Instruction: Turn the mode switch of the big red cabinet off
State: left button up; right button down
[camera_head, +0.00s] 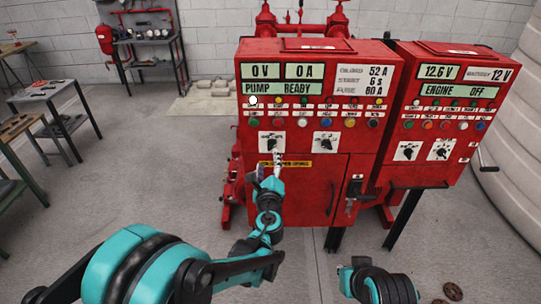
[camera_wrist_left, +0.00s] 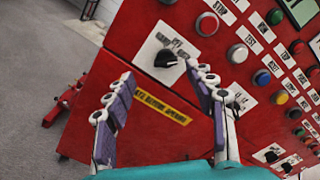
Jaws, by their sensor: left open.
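The big red cabinet (camera_head: 310,190) stands in the middle of the head view, its front facing me. Two black rotary knobs on white plates sit below its rows of buttons: a left knob (camera_head: 271,143) and a right knob (camera_head: 325,145). My left gripper (camera_head: 271,161) is open and empty, just below the left knob. In the left wrist view, the left knob (camera_wrist_left: 165,58) lies beyond and above the gap between my spread fingers (camera_wrist_left: 160,100), apart from them. The right knob's plate is partly hidden behind a finger.
A second red cabinet (camera_head: 443,130) with its own knobs stands close on the right. A yellow label (camera_head: 299,164) and a door handle (camera_head: 353,190) are below the knobs. Side tables (camera_head: 55,105) stand at the left. Floor in front is mostly clear.

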aim_at(272, 148)
pick_arm(q)
jog(key=shift+m, duration=0.5)
jog(key=w, duration=0.2)
jog(key=w+b, duration=0.1)
jog(key=w, duration=0.2)
jog(key=w+d, duration=0.1)
jog(key=w, duration=0.2)
jog(key=shift+d+f+b, duration=0.1)
jog(key=shift+f+b, duration=0.15)
jog(key=shift+b, duration=0.1)
jog(key=c, duration=1.2)
